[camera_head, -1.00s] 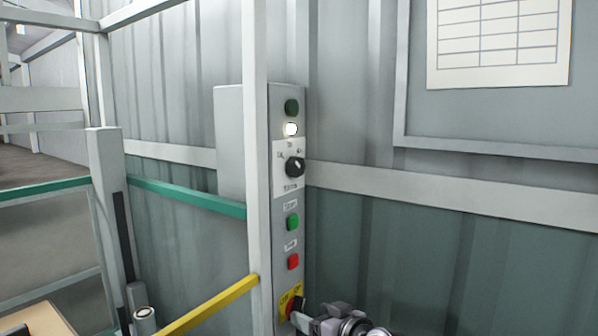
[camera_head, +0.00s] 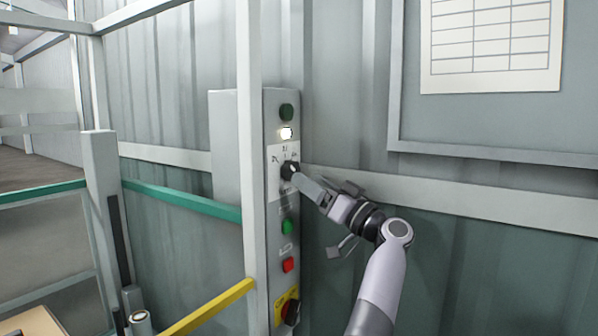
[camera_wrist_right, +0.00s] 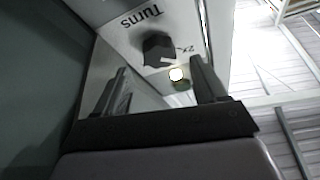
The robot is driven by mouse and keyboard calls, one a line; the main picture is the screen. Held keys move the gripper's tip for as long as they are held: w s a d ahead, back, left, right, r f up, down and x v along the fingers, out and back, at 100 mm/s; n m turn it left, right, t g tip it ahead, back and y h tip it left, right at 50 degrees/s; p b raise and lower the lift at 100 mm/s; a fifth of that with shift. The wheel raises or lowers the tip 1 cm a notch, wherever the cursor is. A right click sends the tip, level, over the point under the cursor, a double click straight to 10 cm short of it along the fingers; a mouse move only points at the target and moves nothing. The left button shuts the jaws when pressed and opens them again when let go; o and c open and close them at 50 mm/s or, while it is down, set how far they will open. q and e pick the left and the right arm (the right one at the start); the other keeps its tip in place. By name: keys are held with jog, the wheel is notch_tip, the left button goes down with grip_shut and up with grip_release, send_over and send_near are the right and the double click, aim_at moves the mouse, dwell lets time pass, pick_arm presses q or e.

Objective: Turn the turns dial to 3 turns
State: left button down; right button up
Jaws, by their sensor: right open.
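The turns dial (camera_head: 289,170) is a black knob on a white label plate on the front of the grey control box (camera_head: 228,130). In the right wrist view the dial (camera_wrist_right: 158,46) stands just beyond and between the fingertips, with the word "Turns" printed beside it. A white mark shows on the knob, but I cannot read its setting for certain. My right gripper (camera_head: 301,181) is open at the dial, coming from the lower right; its fingers (camera_wrist_right: 160,80) also show in the wrist view. I cannot tell whether they touch the knob. My left gripper is out of view.
Above the dial are a lit white lamp (camera_head: 286,133) and a dark green button (camera_head: 287,111). Below are a green button (camera_head: 287,227), a red button (camera_head: 288,265) and a knob on a yellow plate (camera_head: 291,312). A pale post (camera_head: 249,200) stands close left of the panel.

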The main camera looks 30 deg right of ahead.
aim_at(291, 171)
jog(key=p+x, duration=0.1)
jog(key=x, duration=0.3)
jog(key=shift+w, duration=0.2)
jog(key=c, duration=1.1)
